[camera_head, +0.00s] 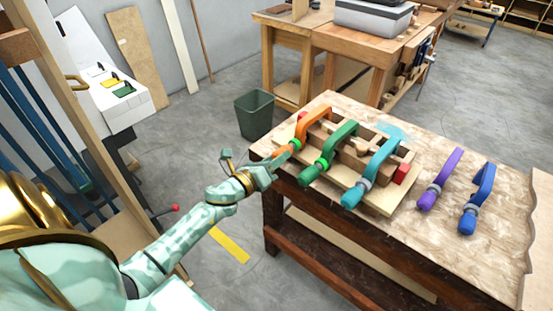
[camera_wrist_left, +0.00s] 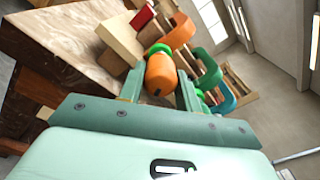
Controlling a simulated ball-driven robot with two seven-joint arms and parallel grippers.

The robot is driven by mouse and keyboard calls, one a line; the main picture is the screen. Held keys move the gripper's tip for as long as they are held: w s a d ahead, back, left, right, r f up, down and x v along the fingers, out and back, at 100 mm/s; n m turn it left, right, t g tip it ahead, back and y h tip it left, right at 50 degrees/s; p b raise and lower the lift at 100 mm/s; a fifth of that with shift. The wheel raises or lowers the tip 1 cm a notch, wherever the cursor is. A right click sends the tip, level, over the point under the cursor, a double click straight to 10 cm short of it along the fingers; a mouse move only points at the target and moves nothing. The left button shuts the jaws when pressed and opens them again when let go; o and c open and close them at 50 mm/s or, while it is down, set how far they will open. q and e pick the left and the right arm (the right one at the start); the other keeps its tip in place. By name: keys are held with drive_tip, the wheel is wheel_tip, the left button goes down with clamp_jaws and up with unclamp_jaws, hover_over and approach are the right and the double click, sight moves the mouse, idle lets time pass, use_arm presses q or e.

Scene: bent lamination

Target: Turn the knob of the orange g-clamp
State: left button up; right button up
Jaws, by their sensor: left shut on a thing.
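The orange g-clamp (camera_head: 316,115) is the leftmost clamp on the wooden bending form at the table's left end. Its orange knob (camera_wrist_left: 161,74) points toward me, with a green collar (camera_wrist_left: 158,49) behind it. My left gripper (camera_head: 270,168) reaches in from the left and is shut on this knob; in the left wrist view its two fingers (camera_wrist_left: 160,85) stand on either side of it. The knob is partly hidden by the gripper in the head view. My right gripper is not in view.
A green clamp (camera_head: 338,143) and a teal clamp (camera_head: 376,167) sit close to the right on the same form. A purple clamp (camera_head: 440,180) and a blue clamp (camera_head: 478,198) lie farther right on the table (camera_head: 420,235). A dark bin (camera_head: 254,114) stands behind.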

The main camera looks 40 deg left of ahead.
use_arm(q)
drive_tip(key=shift+w+r, duration=0.1)
drive_tip(key=shift+r, duration=0.1)
drive_tip(key=o, duration=1)
drive_tip(key=shift+w+d+f, duration=0.1)
drive_tip(key=shift+w+f, duration=0.05)
drive_tip(key=s+a, duration=0.2)
drive_tip(key=s, duration=1.4)
drive_tip(key=shift+s+a, duration=0.15)
